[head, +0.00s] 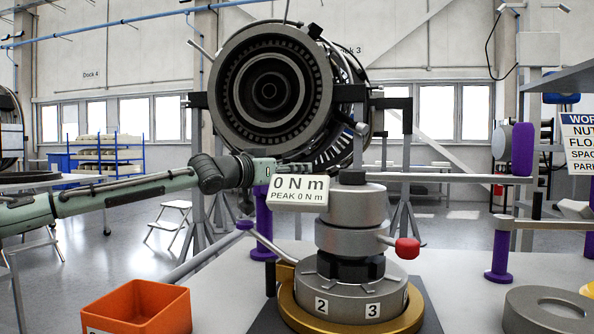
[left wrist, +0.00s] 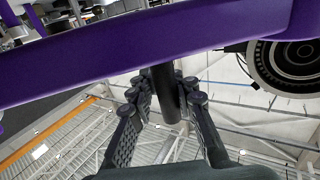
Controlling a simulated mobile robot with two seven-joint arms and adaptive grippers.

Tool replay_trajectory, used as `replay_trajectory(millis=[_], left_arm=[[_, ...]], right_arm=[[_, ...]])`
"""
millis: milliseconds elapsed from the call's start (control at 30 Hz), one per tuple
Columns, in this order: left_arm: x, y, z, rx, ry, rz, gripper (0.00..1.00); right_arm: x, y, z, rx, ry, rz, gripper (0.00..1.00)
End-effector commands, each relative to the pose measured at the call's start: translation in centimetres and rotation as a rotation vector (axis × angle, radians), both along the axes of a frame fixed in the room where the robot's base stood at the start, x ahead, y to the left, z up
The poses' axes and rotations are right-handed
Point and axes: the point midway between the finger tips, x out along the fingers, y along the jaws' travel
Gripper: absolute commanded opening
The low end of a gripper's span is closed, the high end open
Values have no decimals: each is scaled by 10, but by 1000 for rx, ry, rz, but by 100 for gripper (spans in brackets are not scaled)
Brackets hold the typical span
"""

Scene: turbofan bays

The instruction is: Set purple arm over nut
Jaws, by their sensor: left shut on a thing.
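In the left wrist view, a purple bar (left wrist: 120,55) crosses the upper part of the picture, and it looks like the purple arm. My left gripper (left wrist: 166,92) is shut on a dark round post (left wrist: 165,95) that meets this bar. A grey torque tool (head: 352,205) stands on a round base marked 2 and 3 (head: 345,295). I cannot make out the nut clearly. My right gripper is not in view.
A readout plate (head: 298,190) shows 0 N m. A red-knobbed lever (head: 405,248) sticks out right of the tool. Purple posts (head: 501,257) stand left and right. An orange bin (head: 140,308) is at front left, a grey ring (head: 548,310) at right. A turbofan (head: 268,90) hangs behind.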

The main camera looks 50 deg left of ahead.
Motion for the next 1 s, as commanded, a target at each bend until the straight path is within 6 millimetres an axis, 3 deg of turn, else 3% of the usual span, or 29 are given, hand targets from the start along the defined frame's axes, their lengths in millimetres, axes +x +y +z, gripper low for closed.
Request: replay_trajectory(millis=[33,333,367,467,867,1000], left_arm=[[2,-20,0,-7,-7,-40,0],[1,-20,2,-7,-11,-41,0],[1,-20,2,-7,-12,-41,17],[1,-20,3,-6,-13,-41,29],[-1,-19,6,4,-16,-37,30],[-10,-19,8,8,-18,-36,30]], right_arm=[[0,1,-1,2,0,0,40],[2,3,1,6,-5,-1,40],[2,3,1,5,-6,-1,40],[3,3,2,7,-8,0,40],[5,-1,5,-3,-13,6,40],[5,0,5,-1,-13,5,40]])
